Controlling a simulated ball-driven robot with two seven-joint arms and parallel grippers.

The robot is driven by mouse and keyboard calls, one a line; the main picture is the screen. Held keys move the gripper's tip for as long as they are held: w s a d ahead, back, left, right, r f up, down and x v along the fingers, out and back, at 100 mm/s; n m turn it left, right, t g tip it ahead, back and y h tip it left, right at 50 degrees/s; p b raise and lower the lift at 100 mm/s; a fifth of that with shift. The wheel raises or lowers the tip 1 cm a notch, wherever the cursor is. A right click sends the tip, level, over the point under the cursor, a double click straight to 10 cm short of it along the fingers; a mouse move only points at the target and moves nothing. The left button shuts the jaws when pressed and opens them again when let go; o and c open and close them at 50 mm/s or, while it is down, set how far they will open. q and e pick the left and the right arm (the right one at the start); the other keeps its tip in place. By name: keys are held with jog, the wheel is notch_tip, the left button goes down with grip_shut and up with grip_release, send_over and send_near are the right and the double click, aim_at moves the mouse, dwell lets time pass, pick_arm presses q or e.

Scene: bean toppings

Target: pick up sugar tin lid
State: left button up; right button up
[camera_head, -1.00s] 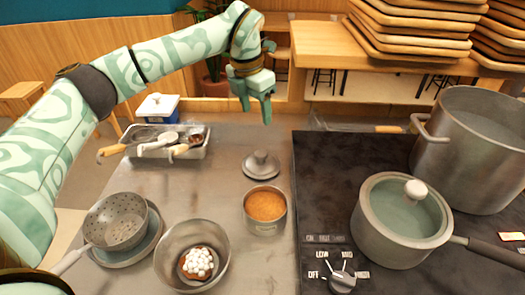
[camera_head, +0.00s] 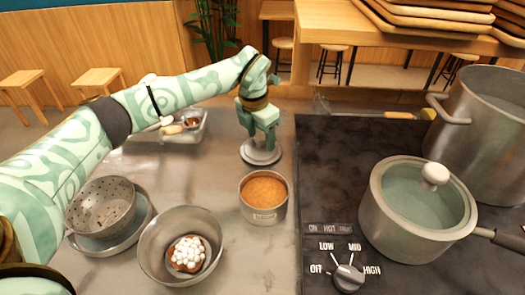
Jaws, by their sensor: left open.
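The sugar tin lid (camera_head: 262,157) is a round grey metal disc lying flat on the steel counter, behind the open tin. My left gripper (camera_head: 260,143) is directly over the lid, fingers pointing down and apart. The fingers hide the lid's knob, so I cannot tell whether they touch it. The sugar tin (camera_head: 263,212) is a small metal can full of orange-brown sugar, just in front of the lid. My right gripper is not in view.
A metal bowl (camera_head: 150,262) with a white-topped item and a perforated strainer (camera_head: 100,207) stand at the left front. A utensil tray (camera_head: 187,137) is partly behind my left arm. A lidded pot (camera_head: 395,225) and a large pot (camera_head: 480,150) stand on the dark stove (camera_head: 335,150).

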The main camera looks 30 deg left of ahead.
pick_arm(q)
jog(key=shift+w+f, duration=0.15)
jog(key=shift+f, duration=0.4)
jog(key=shift+r, duration=0.15)
jog(key=c, duration=1.1)
jog(key=shift+r, duration=0.1)
